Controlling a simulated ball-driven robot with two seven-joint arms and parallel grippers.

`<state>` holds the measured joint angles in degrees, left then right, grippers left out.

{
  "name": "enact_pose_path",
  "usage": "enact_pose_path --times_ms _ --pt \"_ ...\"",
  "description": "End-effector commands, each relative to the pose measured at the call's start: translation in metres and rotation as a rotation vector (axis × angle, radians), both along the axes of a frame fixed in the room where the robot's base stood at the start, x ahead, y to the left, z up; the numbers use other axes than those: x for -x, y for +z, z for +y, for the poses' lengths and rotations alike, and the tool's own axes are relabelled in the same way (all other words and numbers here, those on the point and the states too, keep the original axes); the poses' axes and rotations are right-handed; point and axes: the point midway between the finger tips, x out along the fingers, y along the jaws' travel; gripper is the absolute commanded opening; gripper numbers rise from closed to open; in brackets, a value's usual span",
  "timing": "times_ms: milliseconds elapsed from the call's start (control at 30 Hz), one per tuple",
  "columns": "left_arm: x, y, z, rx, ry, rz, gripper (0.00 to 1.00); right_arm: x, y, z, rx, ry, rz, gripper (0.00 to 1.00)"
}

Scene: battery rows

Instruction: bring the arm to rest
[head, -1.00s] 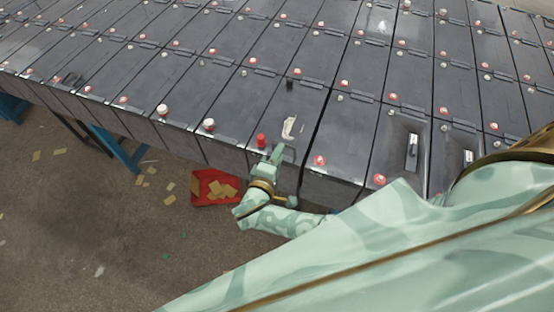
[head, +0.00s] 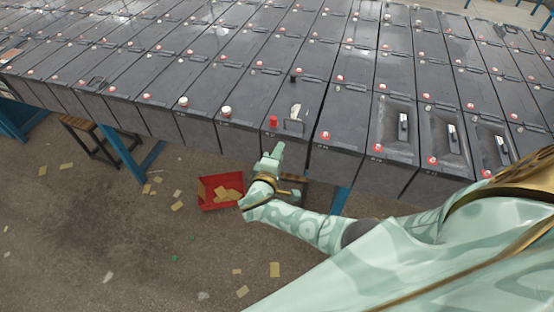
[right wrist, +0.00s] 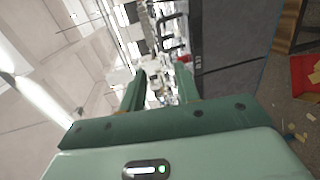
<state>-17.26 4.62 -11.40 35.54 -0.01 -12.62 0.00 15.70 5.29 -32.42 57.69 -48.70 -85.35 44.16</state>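My right gripper (head: 274,152) is raised in front of the front face of the battery row in the head view, with its pale green arm coming in from the lower right. In the right wrist view my right gripper (right wrist: 158,88) has its two green fingers apart, with nothing held between them. A battery with a red cap (head: 273,121) and a black handle stands just behind the gripper in the head view. I cannot tell the exact gap between them. My left gripper is not in view.
Rows of dark batteries (head: 210,85) fill a bench with blue legs (head: 125,150). A red bin (head: 221,203) with yellowish pieces stands on the floor by my right forearm. A wooden stool (head: 90,125) is under the bench at left. The floor in front is mostly open, with scattered scraps.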

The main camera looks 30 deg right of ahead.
Motion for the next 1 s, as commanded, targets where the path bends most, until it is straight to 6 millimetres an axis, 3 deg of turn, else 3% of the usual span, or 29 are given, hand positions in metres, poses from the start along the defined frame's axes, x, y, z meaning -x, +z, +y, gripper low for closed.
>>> enact_pose_path --times_ms 467,567,667,767,800,900,1000 --pt "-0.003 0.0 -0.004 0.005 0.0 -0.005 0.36 0.0 0.0 0.0 0.001 0.0 0.001 0.32" --pt "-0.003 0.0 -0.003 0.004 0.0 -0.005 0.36 -0.003 -0.007 0.005 -0.008 0.035 0.048 0.32" --pt "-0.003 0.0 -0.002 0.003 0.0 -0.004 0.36 -0.005 -0.049 0.018 -0.148 0.12 0.182 0.32" --pt "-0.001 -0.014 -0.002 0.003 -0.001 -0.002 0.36 0.019 -0.13 0.03 -0.377 0.19 0.343 0.32" --pt "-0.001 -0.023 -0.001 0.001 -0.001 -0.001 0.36 0.038 -0.166 0.035 -0.466 0.203 0.395 0.32" --pt "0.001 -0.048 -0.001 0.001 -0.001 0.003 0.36 0.091 -0.247 0.048 -0.686 0.212 0.482 0.32" --pt "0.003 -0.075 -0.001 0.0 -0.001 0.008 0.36 0.153 -0.32 0.056 -0.886 0.177 0.525 0.32"
